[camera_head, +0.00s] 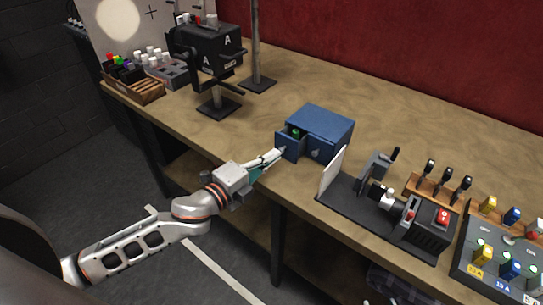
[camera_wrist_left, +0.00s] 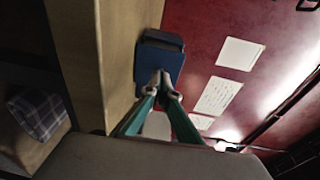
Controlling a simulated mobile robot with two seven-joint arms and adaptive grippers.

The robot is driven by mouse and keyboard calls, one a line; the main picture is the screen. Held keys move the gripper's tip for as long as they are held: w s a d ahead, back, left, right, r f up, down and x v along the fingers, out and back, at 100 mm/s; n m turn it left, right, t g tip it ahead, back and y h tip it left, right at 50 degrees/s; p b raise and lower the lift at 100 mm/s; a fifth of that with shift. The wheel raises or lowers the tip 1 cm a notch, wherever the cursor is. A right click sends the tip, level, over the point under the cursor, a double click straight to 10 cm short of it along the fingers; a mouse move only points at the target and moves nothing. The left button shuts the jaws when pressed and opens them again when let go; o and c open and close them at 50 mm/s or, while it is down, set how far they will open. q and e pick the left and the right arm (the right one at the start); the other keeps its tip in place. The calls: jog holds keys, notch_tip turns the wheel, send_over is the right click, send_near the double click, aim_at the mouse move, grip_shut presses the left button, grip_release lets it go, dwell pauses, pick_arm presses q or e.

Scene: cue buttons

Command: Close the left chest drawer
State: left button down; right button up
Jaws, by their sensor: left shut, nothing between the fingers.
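The blue chest (camera_head: 321,123) stands on the workbench and has two drawers side by side in its front. The left chest drawer (camera_head: 288,147) is pulled partly out, with a small green object (camera_head: 296,133) inside it. The right drawer (camera_head: 317,152) looks closed. My left gripper (camera_head: 281,151) is shut and empty, its fingertips at the front of the left drawer; I cannot tell whether they touch it. In the left wrist view the gripper (camera_wrist_left: 160,82) points at the blue chest (camera_wrist_left: 158,60), and its fingers hide part of the chest. My right gripper is not in view.
A white panel and a black machine (camera_head: 392,212) stand to the right of the chest. A black device on a stand (camera_head: 207,55) and a wooden crate of bottles (camera_head: 133,85) are at the back left. The bench top (camera_head: 235,125) left of the chest is clear.

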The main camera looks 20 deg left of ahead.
aim_at(283, 147)
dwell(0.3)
pick_arm(q)
jog(key=p+x, duration=0.1)
jog(key=x, duration=0.1)
jog(key=p+x, duration=0.1)
jog(key=x, duration=0.2)
jog(key=shift+w+a+r, duration=0.1)
jog(key=shift+w+r, duration=0.1)
jog(key=shift+w, duration=0.1)
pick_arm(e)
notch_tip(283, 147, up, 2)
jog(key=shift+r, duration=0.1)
pick_arm(q)
jog(key=shift+a, duration=0.1)
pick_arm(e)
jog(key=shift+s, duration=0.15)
